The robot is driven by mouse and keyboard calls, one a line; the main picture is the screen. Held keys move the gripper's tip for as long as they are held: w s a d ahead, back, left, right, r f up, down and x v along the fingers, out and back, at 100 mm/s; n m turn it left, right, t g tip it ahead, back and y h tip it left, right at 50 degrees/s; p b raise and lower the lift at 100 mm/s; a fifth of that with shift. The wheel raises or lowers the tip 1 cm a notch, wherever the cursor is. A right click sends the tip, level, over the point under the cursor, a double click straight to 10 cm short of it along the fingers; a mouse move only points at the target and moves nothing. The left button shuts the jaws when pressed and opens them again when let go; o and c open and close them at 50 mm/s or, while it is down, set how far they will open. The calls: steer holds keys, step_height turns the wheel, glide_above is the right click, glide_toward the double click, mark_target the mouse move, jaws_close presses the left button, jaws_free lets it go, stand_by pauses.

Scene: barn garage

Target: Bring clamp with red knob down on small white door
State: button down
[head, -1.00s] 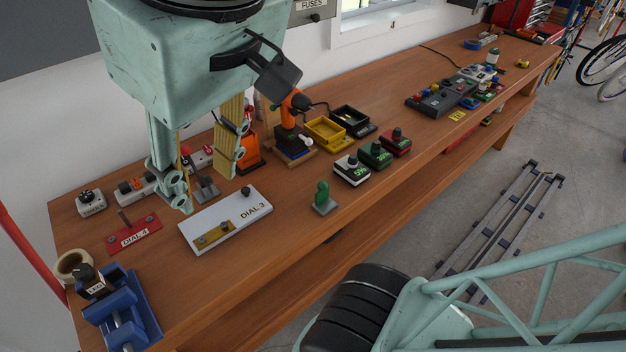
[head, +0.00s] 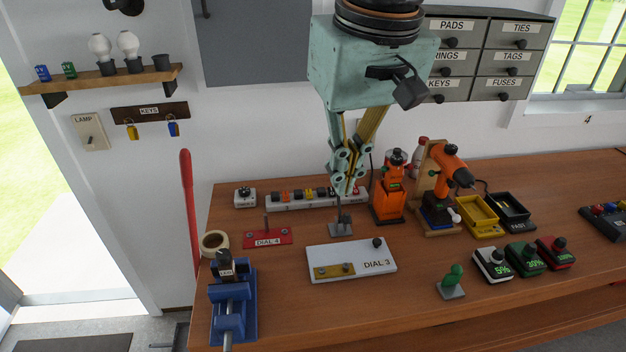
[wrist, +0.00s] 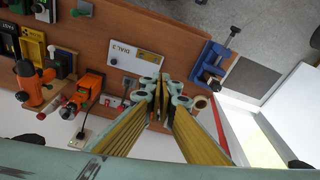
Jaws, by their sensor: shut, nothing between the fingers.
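My gripper (head: 347,190) is shut and empty, pointing down above the back part of the workbench, near a small grey upright lever on a square base (head: 341,228). I cannot tell from the picture whether the fingertips touch the lever. In the wrist view my gripper (wrist: 165,92) also shows its fingers close together. I cannot make out a clamp with a red knob or a small white door for certain. A white board marked DIAL 3 (head: 320,256), with a brass plate and a dark knob, lies in front of the gripper.
A red DIAL 4 plate (head: 281,238), a blue vise (head: 232,312) and a tape roll (head: 215,239) are at the left. A power strip (head: 290,201) lies behind. An orange bottle jack (head: 389,195) and an orange drill (head: 446,165) stand right. A green-handled piece (head: 452,284) is at front.

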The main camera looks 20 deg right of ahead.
steer(key=w+d+f+m+g+p, duration=0.1)
steer(key=w+d+f, duration=0.15)
steer(key=w, duration=0.45)
steer(key=w+d+f+g+p, duration=0.15)
steer(key=w+d, duration=0.25)
steer(key=w, duration=0.4)
steer(key=w+d+f+m+g+p, duration=0.1)
steer(key=w+d+f+p, duration=0.1)
steer(key=w+d+f, duration=0.7)
steer(key=shift+w+f+y+p, duration=0.3)
steer(key=shift+w+f+p, duration=0.1)
steer(key=shift+w+f, duration=0.85)
steer(key=shift+s+f, duration=0.1)
steer(key=shift+f, duration=0.05)
steer(key=s+f, duration=0.1)
steer(key=f, duration=0.2)
steer(key=s+f, duration=0.1)
steer(key=f, duration=0.3)
steer(key=s+f, duration=0.1)
steer(key=f, duration=0.3)
steer(key=shift+a, duration=0.4)
steer(key=shift+s+a+f, duration=0.2)
steer(key=shift+s+f, duration=0.3)
steer(key=shift+s, duration=0.15)
